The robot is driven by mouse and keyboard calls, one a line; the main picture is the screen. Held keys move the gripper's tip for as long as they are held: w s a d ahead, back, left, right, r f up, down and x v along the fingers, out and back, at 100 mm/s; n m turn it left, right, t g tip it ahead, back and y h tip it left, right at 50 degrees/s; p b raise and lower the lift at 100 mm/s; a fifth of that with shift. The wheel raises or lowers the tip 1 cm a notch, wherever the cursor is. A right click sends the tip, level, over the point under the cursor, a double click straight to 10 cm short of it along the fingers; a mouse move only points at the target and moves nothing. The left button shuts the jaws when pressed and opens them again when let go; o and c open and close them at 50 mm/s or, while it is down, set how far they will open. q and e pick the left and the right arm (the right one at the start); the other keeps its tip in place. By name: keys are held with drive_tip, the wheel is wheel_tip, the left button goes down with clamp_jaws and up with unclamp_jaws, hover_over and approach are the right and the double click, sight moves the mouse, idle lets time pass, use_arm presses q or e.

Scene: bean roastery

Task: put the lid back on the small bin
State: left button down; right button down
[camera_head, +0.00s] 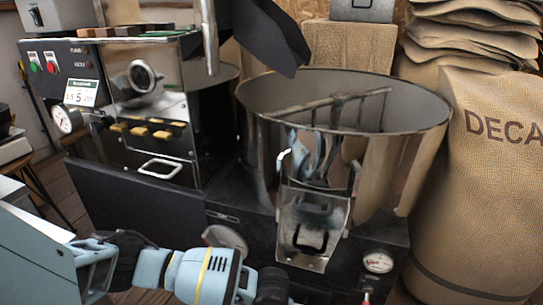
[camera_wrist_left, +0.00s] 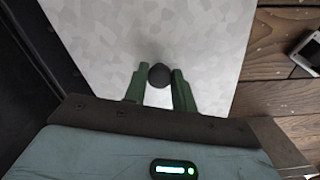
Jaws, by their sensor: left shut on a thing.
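In the left wrist view, a pale grey, mottled flat panel with a round dark knob (camera_wrist_left: 159,75), which looks like the lid (camera_wrist_left: 205,35), fills the middle. My left gripper (camera_wrist_left: 159,82) has its two green fingers on either side of the knob and is shut on it. The lid's lower part is hidden behind my gripper body. In the head view my left arm comes in low from the left, but its fingers do not show. I cannot tell which thing is the small bin.
A black and steel roaster (camera_head: 130,110) stands at the left, with a round cooling drum (camera_head: 420,135) beside it. A full burlap sack (camera_head: 480,190) and stacked sacks (camera_head: 470,25) stand at the right. Wooden floor (camera_wrist_left: 275,60) shows beside the lid.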

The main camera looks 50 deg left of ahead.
drive_tip(key=shift+w, duration=0.35)
use_arm(q)
drive_tip(key=shift+f, duration=0.2)
use_arm(e)
drive_tip(key=shift+w, duration=0.1)
drive_tip(key=shift+s, duration=0.4)
use_arm(q)
drive_tip(key=shift+f, duration=0.15)
use_arm(e)
drive_tip(key=shift+w, duration=0.2)
use_arm(q)
drive_tip(key=c, duration=1.3)
unclamp_jaws()
drive_tip(key=shift+c, duration=0.2)
drive_tip(key=o, duration=0.8)
drive_tip(key=shift+c, duration=0.2)
use_arm(e)
drive_tip(key=shift+s, duration=0.25)
